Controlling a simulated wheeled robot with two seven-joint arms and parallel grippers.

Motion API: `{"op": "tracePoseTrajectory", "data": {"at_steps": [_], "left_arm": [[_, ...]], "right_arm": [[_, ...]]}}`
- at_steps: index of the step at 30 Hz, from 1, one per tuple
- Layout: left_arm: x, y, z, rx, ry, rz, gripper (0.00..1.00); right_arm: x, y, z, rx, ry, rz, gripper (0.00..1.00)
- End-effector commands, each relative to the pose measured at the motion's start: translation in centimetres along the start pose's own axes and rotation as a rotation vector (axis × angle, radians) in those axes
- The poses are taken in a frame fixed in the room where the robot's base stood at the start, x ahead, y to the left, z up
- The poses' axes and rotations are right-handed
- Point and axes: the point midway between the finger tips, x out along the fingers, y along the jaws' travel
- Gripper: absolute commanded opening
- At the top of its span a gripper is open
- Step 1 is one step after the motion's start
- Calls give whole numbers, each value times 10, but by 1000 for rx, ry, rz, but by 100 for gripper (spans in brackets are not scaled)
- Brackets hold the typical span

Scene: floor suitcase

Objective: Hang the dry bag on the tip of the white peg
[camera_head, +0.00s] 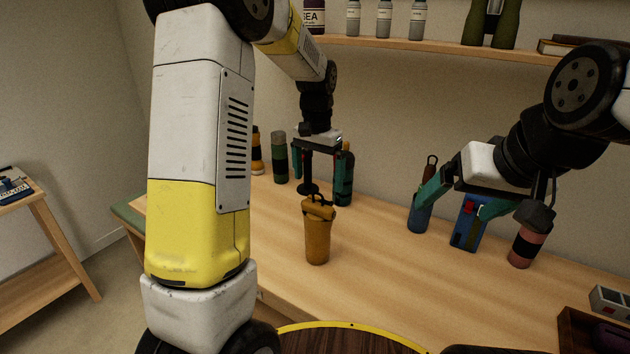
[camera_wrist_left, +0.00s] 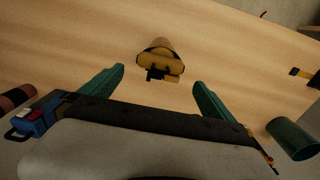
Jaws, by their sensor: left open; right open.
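The dry bag (camera_head: 318,238) is an ochre roll-top bag with a dark clip at its top, standing upright on the wooden table. It also shows in the left wrist view (camera_wrist_left: 157,53), beyond and between the fingers. My left gripper (camera_head: 321,190) is open and empty, above and behind the bag, apart from it; its teal fingers also show in the left wrist view (camera_wrist_left: 160,76). My right gripper (camera_head: 456,207) is open at the right, in front of a blue item (camera_head: 468,224); I cannot tell whether they touch. I cannot make out a white peg in either view.
A green cylinder (camera_head: 280,158) stands at the back left. A shelf (camera_head: 430,49) runs above. A dark tray (camera_head: 571,332) lies at right. The table in front of the bag is clear.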

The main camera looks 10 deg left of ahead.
Motion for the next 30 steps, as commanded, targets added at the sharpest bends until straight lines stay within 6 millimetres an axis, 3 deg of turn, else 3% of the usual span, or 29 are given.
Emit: {"op": "tracePoseTrajectory", "data": {"at_steps": [5, 9, 15, 24, 30], "left_arm": [[-47, 6, 37, -59, 100, 17, 100], [-81, 16, 77, -117, 194, 32, 100], [-113, 34, 137, -192, 326, 47, 100], [-124, 63, 213, -292, 500, 59, 100], [-120, 72, 234, -322, 553, 61, 100]], "right_arm": [[0, 0, 0, 0, 0, 0, 90], [0, 0, 0, 0, 0, 0, 90], [0, 0, 0, 0, 0, 0, 90], [0, 0, 0, 0, 0, 0, 90], [0, 0, 0, 0, 0, 0, 90]]}}
